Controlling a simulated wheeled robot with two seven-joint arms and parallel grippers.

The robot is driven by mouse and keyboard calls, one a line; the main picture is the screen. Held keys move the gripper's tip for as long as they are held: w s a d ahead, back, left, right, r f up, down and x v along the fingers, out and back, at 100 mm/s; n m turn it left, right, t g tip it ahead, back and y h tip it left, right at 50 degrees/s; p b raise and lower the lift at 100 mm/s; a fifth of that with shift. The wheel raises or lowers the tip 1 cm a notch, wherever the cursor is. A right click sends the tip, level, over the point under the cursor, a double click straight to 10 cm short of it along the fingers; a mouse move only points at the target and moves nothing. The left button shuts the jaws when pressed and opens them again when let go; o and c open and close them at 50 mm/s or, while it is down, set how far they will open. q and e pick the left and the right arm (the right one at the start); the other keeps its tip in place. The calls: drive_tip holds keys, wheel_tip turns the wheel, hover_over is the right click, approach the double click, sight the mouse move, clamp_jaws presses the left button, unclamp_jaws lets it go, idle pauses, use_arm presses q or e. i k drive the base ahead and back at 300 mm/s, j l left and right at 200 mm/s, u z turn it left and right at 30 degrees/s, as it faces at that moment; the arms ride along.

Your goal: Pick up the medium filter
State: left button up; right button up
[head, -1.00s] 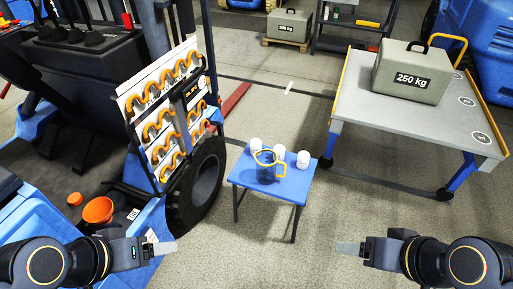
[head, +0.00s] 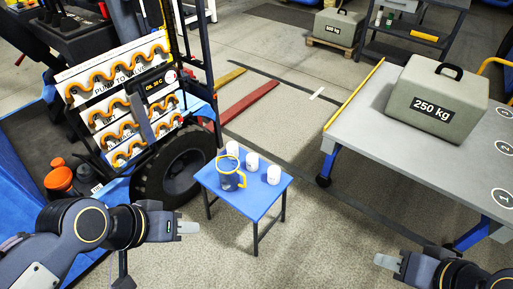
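Three white cylinders, which look like the filters, stand upright on a small blue table (head: 256,208) in the head view. One is at the back (head: 233,148), one in the middle (head: 252,161) and one at the front right (head: 274,174). They look close in size, so I cannot tell which is the medium one. My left gripper (head: 188,227) is in front of the table to its lower left, apart from it. My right gripper (head: 386,262) is at the lower right, away from the table. Both seem empty; their finger gaps are not clear.
A dark blue jug with a yellow rim and handle (head: 230,178) stands beside the white cylinders. A machine with a large black tyre (head: 180,168) is close on the left. A grey workbench (head: 365,125) with a 250 kg weight (head: 437,103) stands at the right. Floor between is clear.

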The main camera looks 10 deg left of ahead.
sight(232, 146)
drive_tip(key=i+l, duration=0.15)
drive_tip(key=l, duration=0.15)
drive_tip(key=i+l+u, duration=0.1)
drive_tip(key=l, duration=0.2)
drive_tip(key=i+l+u, duration=0.1)
drive_tip(key=l, duration=0.25)
drive_tip(key=i+l, duration=0.25)
drive_tip(key=i+l+u, duration=0.2)
drive_tip(key=i, duration=0.85)
